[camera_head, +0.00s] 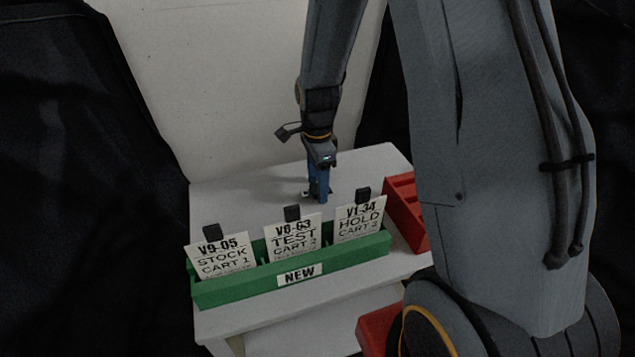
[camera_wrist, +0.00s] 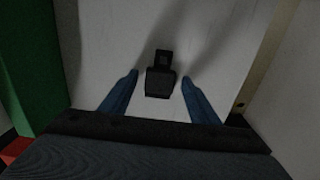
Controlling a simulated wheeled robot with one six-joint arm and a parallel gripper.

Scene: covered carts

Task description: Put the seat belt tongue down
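The seat belt tongue (camera_wrist: 160,82) is a small black piece with a slotted plate at its far end. In the wrist view it is at the white cart top, between my fingers, with a gap on each side. My gripper (camera_wrist: 160,76) has two blue fingers, and they stand apart, open. In the head view my gripper (camera_head: 318,196) points down at the cart top behind the green bin. Dark bits show around its fingertips there, mostly hidden by the fingers. Whether the tongue rests fully on the surface is hard to tell.
The green bin (camera_head: 240,290), labelled NEW, stands along the white cart's (camera_head: 225,195) front with three tagged cards. A red bin (camera_head: 405,215) is at the right edge, and another red piece (camera_head: 375,330) is lower down. The cart top left of my gripper is clear.

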